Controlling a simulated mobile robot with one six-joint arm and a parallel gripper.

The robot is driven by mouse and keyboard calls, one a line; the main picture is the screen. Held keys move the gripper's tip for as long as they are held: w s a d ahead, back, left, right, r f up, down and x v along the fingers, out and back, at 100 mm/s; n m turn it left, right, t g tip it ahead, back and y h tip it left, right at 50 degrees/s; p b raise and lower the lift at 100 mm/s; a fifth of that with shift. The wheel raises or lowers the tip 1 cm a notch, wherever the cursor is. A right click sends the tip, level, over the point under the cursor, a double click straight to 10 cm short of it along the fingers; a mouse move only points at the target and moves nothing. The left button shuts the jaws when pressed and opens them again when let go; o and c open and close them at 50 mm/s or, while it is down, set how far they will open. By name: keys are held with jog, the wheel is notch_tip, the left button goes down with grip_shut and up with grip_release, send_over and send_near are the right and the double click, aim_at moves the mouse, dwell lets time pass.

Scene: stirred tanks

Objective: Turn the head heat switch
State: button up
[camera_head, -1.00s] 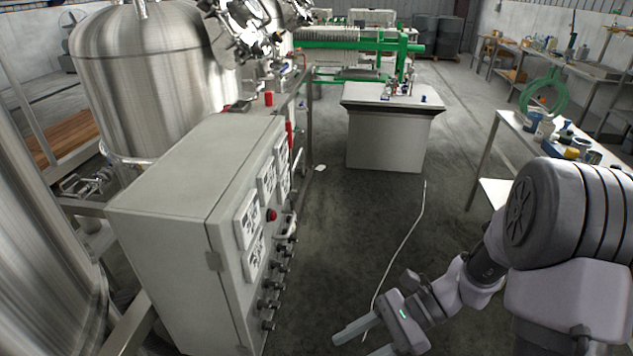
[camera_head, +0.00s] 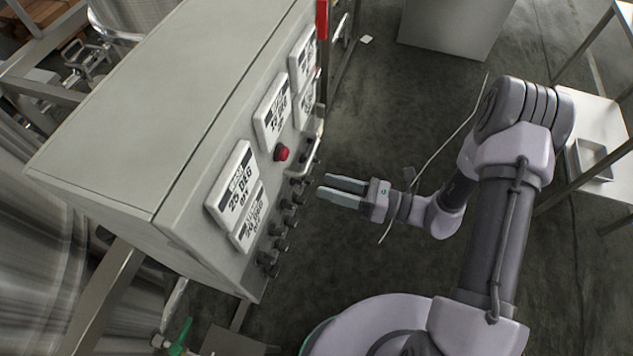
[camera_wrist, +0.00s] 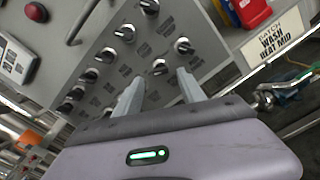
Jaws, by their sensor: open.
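The grey control cabinet (camera_head: 170,120) stands at the left in the head view, with a panel of dark rotary switches (camera_head: 284,222) below its displays. In the wrist view the switches (camera_wrist: 124,33) sit in rows with small labels too blurred to read. I cannot tell which one is the head heat switch. My gripper (camera_head: 322,188) is open and empty, its two fingers pointing at the switch panel. In the wrist view my gripper's fingertips (camera_wrist: 160,82) lie on either side of one switch (camera_wrist: 159,67); I cannot tell whether they touch it.
A red button (camera_head: 282,153) and white displays (camera_head: 237,185) are on the panel. A metal handle (camera_wrist: 77,24) sticks out near the switches. The floor (camera_head: 395,110) right of the cabinet is mostly clear.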

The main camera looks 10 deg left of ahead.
aim_at(312, 181)
jog(key=a, duration=0.4)
jog(key=shift+w+b, duration=0.2)
jog(key=shift+b, duration=0.1)
jog(key=shift+c, duration=0.5)
grip_shut()
jog(key=shift+r+m, duration=0.1)
jog(key=shift+m, duration=0.2)
jog(key=m+p, duration=0.2)
jog(key=shift+m, duration=0.3)
jog(key=shift+m+p, duration=1.05)
jog(key=shift+m, duration=1.25)
